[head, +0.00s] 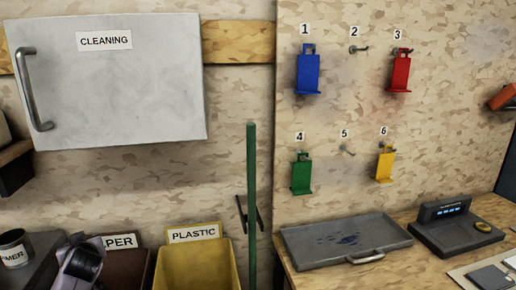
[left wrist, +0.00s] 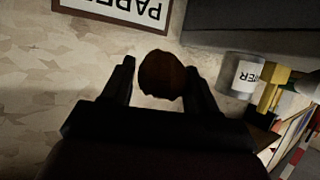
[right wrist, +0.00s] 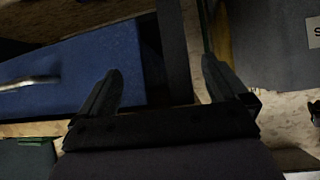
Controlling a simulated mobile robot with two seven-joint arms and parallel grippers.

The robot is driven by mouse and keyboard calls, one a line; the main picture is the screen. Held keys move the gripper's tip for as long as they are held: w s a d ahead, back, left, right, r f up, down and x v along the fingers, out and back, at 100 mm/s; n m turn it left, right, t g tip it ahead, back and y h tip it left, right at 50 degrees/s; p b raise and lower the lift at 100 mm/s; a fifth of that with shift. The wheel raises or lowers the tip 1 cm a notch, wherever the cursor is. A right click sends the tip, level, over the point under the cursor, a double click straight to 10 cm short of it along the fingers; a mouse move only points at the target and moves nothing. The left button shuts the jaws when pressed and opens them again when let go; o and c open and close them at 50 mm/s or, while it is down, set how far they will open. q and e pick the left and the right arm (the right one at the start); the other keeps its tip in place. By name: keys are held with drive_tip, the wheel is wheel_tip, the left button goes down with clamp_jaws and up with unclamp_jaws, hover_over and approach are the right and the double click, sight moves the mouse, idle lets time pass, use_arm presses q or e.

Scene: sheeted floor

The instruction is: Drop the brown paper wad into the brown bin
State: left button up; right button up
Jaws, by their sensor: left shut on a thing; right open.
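The brown paper wad (left wrist: 161,74) is a dark, rounded lump between the fingers of my left gripper (left wrist: 159,68), which is shut on it. The brown bin (head: 127,268) is at the bottom of the head view, left of the yellow bin. Its label (head: 120,241) is partly covered by my left arm, with "PER" readable. In the left wrist view a "PAPER" label (left wrist: 112,12) shows upside down at the top edge. The wad is not visible in the head view. My right gripper (right wrist: 160,68) is open and empty.
A yellow bin (head: 190,268) labelled "PLASTIC" stands right of the brown bin, with a green pole (head: 251,200) beside it. A can (head: 14,249) is at the far left. A grey tray (head: 345,238) lies on the workbench. A blue box (right wrist: 75,75) with a handle is near my right gripper.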

use_arm(q)
wheel_tip(320, 180, down, 4)
drive_tip(key=b, duration=0.3)
drive_tip(key=shift+f, duration=0.1)
drive_tip(key=o, duration=1.1)
drive_tip(key=shift+o, duration=0.2)
drive_tip(key=shift+d, duration=0.1)
drive_tip(key=v, duration=0.7)
